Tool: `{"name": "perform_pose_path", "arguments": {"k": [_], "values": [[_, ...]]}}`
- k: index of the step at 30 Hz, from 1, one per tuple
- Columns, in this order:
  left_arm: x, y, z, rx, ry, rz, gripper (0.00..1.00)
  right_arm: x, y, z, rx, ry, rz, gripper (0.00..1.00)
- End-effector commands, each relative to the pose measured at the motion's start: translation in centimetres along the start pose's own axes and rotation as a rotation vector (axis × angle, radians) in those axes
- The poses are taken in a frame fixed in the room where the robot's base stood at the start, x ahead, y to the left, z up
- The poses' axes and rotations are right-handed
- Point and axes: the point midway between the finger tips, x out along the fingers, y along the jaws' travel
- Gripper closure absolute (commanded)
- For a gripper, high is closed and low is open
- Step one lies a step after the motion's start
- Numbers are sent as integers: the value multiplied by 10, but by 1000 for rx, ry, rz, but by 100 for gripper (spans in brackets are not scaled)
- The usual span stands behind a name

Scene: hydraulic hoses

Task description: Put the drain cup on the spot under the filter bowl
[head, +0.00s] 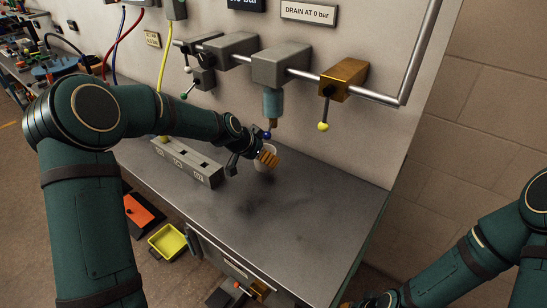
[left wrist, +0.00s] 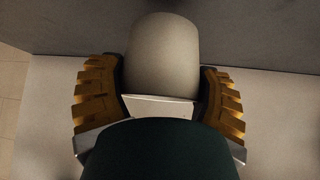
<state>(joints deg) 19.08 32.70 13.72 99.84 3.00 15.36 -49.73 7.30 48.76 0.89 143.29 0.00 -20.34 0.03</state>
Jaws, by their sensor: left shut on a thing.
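The drain cup (head: 262,165), small and pale, is at the back of the grey bench, below the filter bowl (head: 272,103). The bowl is a teal cylinder under a grey block on the pipe, with a blue-knobbed drain (head: 267,135) beneath. My left gripper (head: 268,157) is shut on the cup. In the left wrist view the cup (left wrist: 163,50) sits between the two ribbed amber fingers of the left gripper (left wrist: 160,95). I cannot tell whether the cup touches the bench. The spot is not visible. My right gripper (head: 368,301) is at the bottom edge, mostly cut off.
A grey slotted block (head: 187,163) stands on the bench left of the cup. A brass valve (head: 343,79) with a yellow-knobbed lever hangs to the right of the bowl. The bench top (head: 300,215) is clear in front and right. A yellow tray (head: 168,241) lies below the bench.

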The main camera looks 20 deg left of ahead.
Motion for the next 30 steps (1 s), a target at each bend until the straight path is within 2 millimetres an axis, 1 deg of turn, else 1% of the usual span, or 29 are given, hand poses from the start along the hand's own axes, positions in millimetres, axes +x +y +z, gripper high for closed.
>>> {"name": "perform_pose_path", "arguments": {"k": [1,5,8,12,15,22,25,26,27,28,30], "values": [[5,0,-2,1,0,-1,71,0,0,0,0,0,0,100],[11,0,-5,0,1,0,71,1,0,0,0,1,0,100],[19,0,-8,1,1,0,71,2,0,0,0,1,0,100],[39,0,-11,1,0,1,71,4,2,0,0,2,0,100],[48,0,-12,1,0,0,71,5,2,-1,0,3,0,100],[47,-1,-12,0,1,-1,71,5,2,-1,0,3,0,100],[49,-1,-11,0,1,-1,71,8,3,-1,-1,4,0,100],[49,0,-11,0,0,-1,21,7,3,-1,-1,4,0,100],[48,0,-11,0,0,-1,7,7,2,-1,-1,4,0,100],[48,0,-11,0,0,-1,0,7,2,-1,-1,4,0,100],[48,0,-11,0,0,-1,0,7,2,-1,-1,4,0,100]]}}
